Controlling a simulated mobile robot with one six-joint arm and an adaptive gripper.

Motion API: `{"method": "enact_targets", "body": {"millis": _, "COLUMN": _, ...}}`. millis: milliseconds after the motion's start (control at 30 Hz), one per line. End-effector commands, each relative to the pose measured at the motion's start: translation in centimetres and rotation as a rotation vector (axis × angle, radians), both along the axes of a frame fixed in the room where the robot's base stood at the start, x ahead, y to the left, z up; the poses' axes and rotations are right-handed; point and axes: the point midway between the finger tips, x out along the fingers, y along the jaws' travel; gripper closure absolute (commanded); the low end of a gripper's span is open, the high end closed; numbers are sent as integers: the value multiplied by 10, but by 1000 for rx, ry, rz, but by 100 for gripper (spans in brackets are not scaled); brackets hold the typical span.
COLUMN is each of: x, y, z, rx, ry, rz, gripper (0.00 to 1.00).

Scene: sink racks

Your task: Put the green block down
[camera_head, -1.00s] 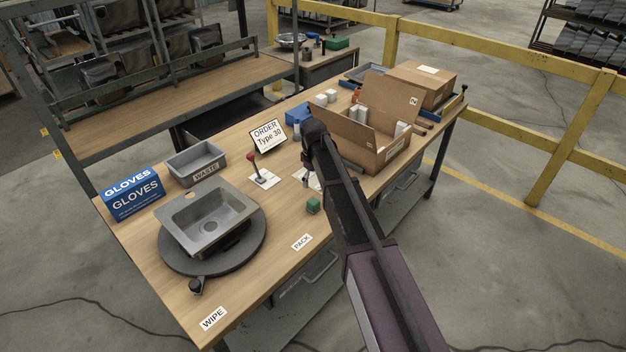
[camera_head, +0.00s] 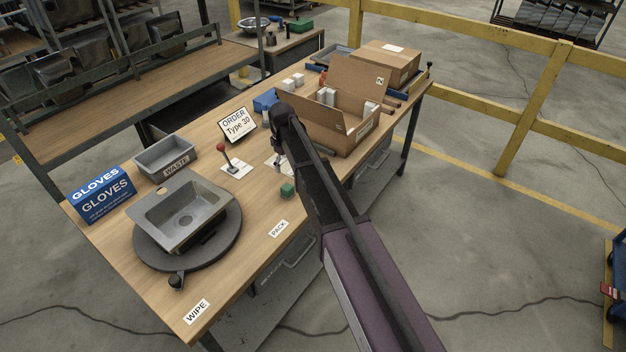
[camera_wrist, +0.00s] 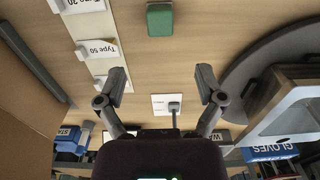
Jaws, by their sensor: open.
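The green block (camera_head: 287,189) rests on the wooden workbench (camera_head: 245,225), a little beyond the PACK label (camera_head: 278,229). It also shows in the wrist view (camera_wrist: 159,19), near the top edge, flat on the bench. My gripper (camera_wrist: 161,78) is open in the wrist view, its two fingers well apart with nothing between them. The block lies apart from the fingertips, above the gap between them in the picture.
A grey sink (camera_head: 185,212) sits on a dark turntable (camera_head: 228,245) at left. Behind it are a grey WASTE bin (camera_head: 165,158) and a blue GLOVES box (camera_head: 100,195). An open carton (camera_head: 335,135) stands beyond my arm. A red-knobbed stand (camera_head: 222,150) is left of the block.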

Motion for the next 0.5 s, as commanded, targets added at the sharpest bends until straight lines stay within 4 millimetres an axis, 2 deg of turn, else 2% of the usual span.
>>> {"method": "enact_targets", "body": {"millis": 167, "x": -8, "y": -9, "z": 0, "rx": 0, "ry": 0, "rz": -24, "gripper": 12}}
{"method": "enact_targets", "body": {"millis": 267, "x": -22, "y": -27, "z": 0, "rx": 0, "ry": 0, "rz": -73, "gripper": 12}}
{"method": "enact_targets", "body": {"millis": 367, "x": -46, "y": -54, "z": 0, "rx": -1, "ry": 1, "rz": -154, "gripper": 12}}
{"method": "enact_targets", "body": {"millis": 500, "x": -93, "y": -103, "z": 0, "rx": -1, "ry": 1, "rz": -315, "gripper": 12}}
